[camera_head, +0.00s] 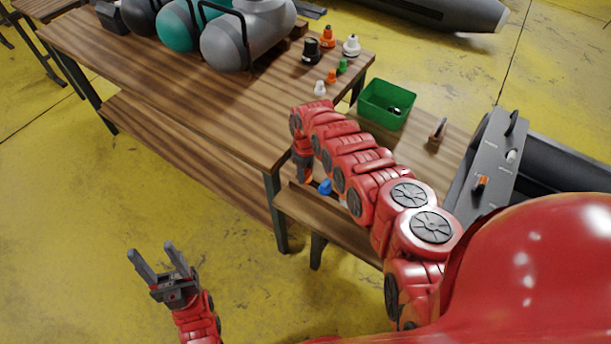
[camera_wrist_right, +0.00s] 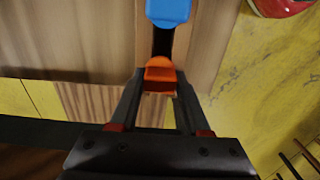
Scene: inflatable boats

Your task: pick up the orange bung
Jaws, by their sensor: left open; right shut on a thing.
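My right gripper (camera_wrist_right: 161,84) is shut on an orange bung (camera_wrist_right: 159,70), which shows between its fingertips in the right wrist view. A blue piece (camera_wrist_right: 168,10) lies just beyond it there. Another small orange piece (camera_head: 332,76) stands on the high table near green and white ones. My left gripper (camera_head: 155,251) is open and empty above the yellow floor, at lower left.
The high wooden table (camera_head: 215,110) holds grey and teal cylinders (camera_head: 245,45) and several small fittings (camera_head: 327,37). A green bin (camera_head: 387,104) stands on the low bench (camera_head: 425,160). A grey panel (camera_head: 490,165) stands right. Open floor lies at left.

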